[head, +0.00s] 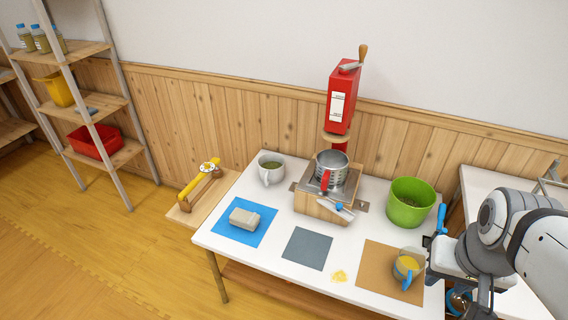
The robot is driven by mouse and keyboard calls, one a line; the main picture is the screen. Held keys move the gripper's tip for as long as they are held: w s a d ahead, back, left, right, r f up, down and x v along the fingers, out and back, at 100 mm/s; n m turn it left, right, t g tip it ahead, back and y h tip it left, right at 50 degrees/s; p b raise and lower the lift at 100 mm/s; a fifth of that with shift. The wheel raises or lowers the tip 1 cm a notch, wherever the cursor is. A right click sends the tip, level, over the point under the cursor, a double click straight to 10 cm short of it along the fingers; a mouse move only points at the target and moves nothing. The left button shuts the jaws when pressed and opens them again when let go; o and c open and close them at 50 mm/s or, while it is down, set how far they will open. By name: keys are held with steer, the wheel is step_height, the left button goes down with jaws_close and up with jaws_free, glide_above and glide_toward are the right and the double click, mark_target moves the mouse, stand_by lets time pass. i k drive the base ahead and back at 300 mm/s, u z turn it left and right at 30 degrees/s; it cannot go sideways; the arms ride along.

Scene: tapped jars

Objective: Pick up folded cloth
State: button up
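A pale beige, folded-looking bundle, which I take to be the folded cloth (244,218), lies on a blue mat (262,213) at the left front of the white table. My gripper (434,244) is at the right end of the table, beside the mug on the tan mat and far from the beige bundle. Its blue-tipped end is small and partly hidden by my arm, so I cannot tell whether its fingers are open or shut.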

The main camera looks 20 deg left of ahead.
mark_target(247, 219)
steer(key=u, duration=2.7)
steer(key=k, duration=0.8)
steer(key=z, duration=1.05)
steer(key=i, duration=1)
steer(key=k, duration=0.45)
steer(key=u, duration=0.05)
